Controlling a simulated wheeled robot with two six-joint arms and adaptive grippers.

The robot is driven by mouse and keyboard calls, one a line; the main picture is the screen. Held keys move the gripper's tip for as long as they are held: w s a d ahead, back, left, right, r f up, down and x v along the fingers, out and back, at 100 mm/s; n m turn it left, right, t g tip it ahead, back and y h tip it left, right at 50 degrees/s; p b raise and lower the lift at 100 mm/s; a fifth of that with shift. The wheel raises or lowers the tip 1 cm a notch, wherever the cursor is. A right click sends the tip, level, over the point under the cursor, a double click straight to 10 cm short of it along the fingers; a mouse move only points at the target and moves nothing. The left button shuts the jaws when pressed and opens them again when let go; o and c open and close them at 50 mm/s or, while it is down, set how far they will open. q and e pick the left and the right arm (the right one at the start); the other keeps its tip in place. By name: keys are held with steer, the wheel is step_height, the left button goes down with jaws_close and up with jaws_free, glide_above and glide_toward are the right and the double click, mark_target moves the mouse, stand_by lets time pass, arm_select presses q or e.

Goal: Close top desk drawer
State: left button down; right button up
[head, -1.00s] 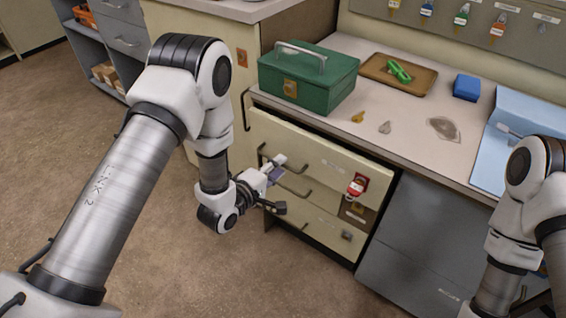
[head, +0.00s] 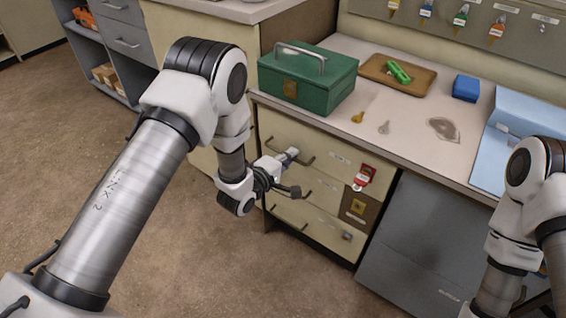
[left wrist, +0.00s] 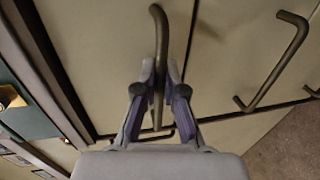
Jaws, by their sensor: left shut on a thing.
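The top desk drawer (head: 325,148) is the cream front just under the desktop's edge. Its face looks level with the drawers below, with no clear gap showing in the head view. My left gripper (head: 291,154) is at the dark bar handle of this drawer. In the left wrist view, the two fingers of my left gripper (left wrist: 161,70) stand on both sides of the handle (left wrist: 161,35) and are shut on it. A red key tag (head: 364,177) hangs at the right of the drawer front. My right gripper is out of view.
Two more drawers with bar handles lie below, and the middle one (head: 325,194) is closed. A green box (head: 310,82), a brown tray (head: 398,75) and a blue block (head: 466,88) stand on the desktop. A grey panel (head: 425,240) is right of the drawers.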

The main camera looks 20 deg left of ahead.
arm_select(q)
steer(key=shift+w+r, duration=0.1)
steer(key=shift+w, duration=0.25)
steer(key=c, duration=1.3)
jaws_free()
steer(key=shift+d, duration=0.1)
steer(key=shift+o, duration=0.3)
steer(key=shift+w, duration=0.1)
steer(key=v, duration=1.2)
